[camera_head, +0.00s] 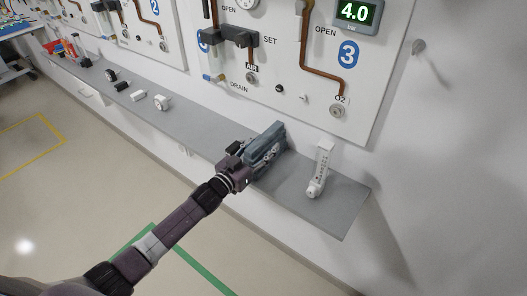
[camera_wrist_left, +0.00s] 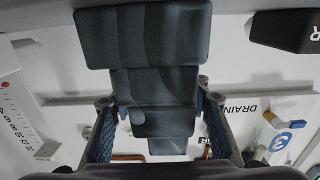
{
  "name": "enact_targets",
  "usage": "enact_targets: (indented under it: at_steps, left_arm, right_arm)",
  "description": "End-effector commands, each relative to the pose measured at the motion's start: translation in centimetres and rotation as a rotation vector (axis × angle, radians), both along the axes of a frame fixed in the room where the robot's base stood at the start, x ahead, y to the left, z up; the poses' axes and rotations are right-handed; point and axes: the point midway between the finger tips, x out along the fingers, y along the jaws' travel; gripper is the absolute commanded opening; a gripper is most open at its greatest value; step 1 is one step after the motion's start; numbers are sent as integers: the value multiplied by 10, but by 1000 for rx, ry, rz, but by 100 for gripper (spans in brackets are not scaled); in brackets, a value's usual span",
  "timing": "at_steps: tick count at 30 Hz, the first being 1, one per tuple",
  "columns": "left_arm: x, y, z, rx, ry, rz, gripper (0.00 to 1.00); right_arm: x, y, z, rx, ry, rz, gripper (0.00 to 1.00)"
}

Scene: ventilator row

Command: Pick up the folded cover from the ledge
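The folded cover (camera_head: 265,146) is a blue-grey stack of folds near the right part of the grey ledge. In the left wrist view the cover (camera_wrist_left: 155,88) shows as stepped slabs, the widest at the top. My left gripper (camera_head: 243,160) is at the cover's near side. In the wrist view its fingers (camera_wrist_left: 160,118) stand wide apart, one on each side of the cover's narrower part. Thin gaps show beside the lower folds; contact at the fingertips is hard to judge. My right gripper is not in view.
The grey ledge (camera_head: 205,135) runs along the wall. Small fittings (camera_head: 161,103) lie to the left. The panel (camera_head: 345,100) with pipes and knobs rises behind.

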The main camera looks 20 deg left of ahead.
Motion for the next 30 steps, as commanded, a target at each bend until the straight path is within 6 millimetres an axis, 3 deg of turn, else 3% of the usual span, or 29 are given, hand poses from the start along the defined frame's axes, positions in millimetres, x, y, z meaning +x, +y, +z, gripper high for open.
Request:
enact_targets:
  at_steps: [1, 9, 23, 30]
  left_arm:
    - [0, 1, 0, 0, 1, 1, 36]
    - [0, 1, 1, 0, -2, 1, 9]
    - [-6, 3, 6, 1, -3, 1, 8]
    - [-7, 3, 44, 1, -8, -1, 8]
  right_arm:
    - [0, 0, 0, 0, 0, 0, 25]
    - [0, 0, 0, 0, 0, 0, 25]
    - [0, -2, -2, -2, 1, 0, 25]
    - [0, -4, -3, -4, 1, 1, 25]
